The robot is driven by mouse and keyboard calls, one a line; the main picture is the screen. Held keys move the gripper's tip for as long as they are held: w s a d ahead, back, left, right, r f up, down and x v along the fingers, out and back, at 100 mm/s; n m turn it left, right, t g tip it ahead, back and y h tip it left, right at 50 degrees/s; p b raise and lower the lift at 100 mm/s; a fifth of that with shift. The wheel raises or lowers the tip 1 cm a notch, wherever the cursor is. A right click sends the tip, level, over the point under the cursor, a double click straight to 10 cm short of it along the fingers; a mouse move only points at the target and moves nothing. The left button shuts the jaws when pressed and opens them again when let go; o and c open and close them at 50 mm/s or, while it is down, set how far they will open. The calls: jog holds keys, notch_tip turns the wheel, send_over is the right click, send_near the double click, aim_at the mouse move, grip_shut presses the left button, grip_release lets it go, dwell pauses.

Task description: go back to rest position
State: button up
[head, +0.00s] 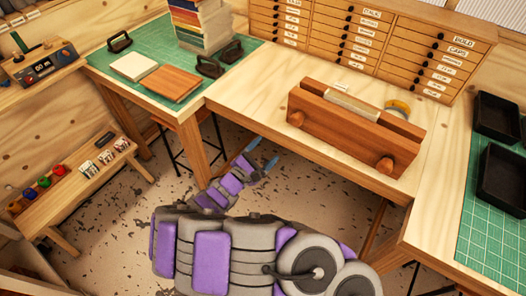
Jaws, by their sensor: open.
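My gripper (262,157) is near the middle of the head view, at the end of my purple and grey arm. Its two bluish fingers are spread apart with nothing between them. It is in front of the workbench's left part, over the speckled floor in the picture, and appears apart from the bench. A wooden press (345,128) with two round knobs stands on the bench to the right of my gripper. A pale roll or bar (352,106) lies in its top, and a yellowish roll (398,108) shows behind its right end.
A wooden bench (245,95) runs across the middle. A green mat (112,66) holds stacked books (200,25) and dark clamps or blocks. A drawer cabinet (365,40) stands behind. Black trays (497,118) are at right. A low bench (75,185) stands left; floor between is free.

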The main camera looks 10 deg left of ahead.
jog(key=s+d+r+m+g+h, duration=0.1)
jog(key=d+r+m+g+h, duration=0.5)
jog(key=d, duration=0.7)
jog(key=s+d+r+m+g+h, duration=0.2)
jog(key=d+r+m+g, duration=0.2)
jog(key=d+r+m, duration=0.65)
jog(key=s+d+m+g+y, duration=0.3)
jog(key=s+d+g+y, duration=0.1)
jog(key=s+d, duration=0.4)
jog(key=s+d+m+g+y, duration=0.3)
jog(key=s+d+g, duration=0.2)
jog(key=s, duration=0.6)
jog(key=s+a+m+t+y, duration=0.1)
jog(key=s+a+y, duration=0.7)
jog(key=s, duration=0.4)
jog(key=shift+s+a+f+m+y, duration=0.15)
jog(key=shift+a+f+m+y, duration=0.2)
jog(key=shift+a, duration=0.5)
